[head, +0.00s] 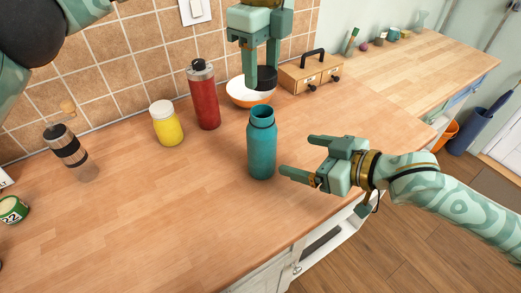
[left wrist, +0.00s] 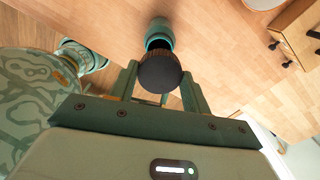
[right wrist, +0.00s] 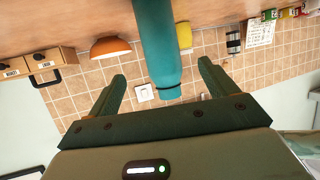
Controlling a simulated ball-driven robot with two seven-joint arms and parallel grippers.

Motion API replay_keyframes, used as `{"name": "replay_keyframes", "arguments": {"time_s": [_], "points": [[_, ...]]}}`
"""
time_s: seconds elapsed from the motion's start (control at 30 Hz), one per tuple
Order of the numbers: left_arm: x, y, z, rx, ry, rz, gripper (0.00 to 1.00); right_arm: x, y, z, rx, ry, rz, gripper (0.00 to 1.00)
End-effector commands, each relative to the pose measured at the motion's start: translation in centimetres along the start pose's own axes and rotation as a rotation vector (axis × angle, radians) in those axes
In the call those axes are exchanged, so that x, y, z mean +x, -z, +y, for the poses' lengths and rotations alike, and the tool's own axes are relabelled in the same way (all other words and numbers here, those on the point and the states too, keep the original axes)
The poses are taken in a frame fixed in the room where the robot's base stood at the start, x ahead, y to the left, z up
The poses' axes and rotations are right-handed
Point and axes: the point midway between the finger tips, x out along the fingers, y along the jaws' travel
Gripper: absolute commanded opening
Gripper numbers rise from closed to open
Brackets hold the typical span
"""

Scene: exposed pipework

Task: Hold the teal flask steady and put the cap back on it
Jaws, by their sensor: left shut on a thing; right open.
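The teal flask (head: 261,150) stands upright and uncapped on the wooden worktop, near its front edge. My left gripper (head: 262,78) is shut on the black cap (left wrist: 160,73) and holds it in the air; in the left wrist view the cap partly covers the flask (left wrist: 158,32) below it. The cap also shows in the head view (head: 266,75). My right gripper (head: 297,155) is open and empty, just right of the flask, its fingers pointing at it. In the right wrist view the flask (right wrist: 157,45) appears in the gap between the fingertips, apparently beyond them.
A red bottle (head: 203,97), a yellow jar (head: 166,125) and an orange-white bowl (head: 240,94) stand behind the flask. A wooden drawer box (head: 309,74) is at the back right. The worktop left of the flask is clear.

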Motion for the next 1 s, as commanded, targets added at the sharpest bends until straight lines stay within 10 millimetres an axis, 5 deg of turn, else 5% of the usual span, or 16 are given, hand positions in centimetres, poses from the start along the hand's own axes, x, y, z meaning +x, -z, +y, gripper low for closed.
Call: {"name": "replay_keyframes", "arguments": {"time_s": [0.6,1.0], "points": [[0.0,0.0,0.0,0.001,0.000,0.000,0.27,10.1,0.0,0.0,0.001,0.000,0.000,0.85],[0.0,0.0,0.0,0.001,0.000,0.000,0.27,11.6,0.0,-0.1,-0.001,0.001,0.000,0.85]]}}
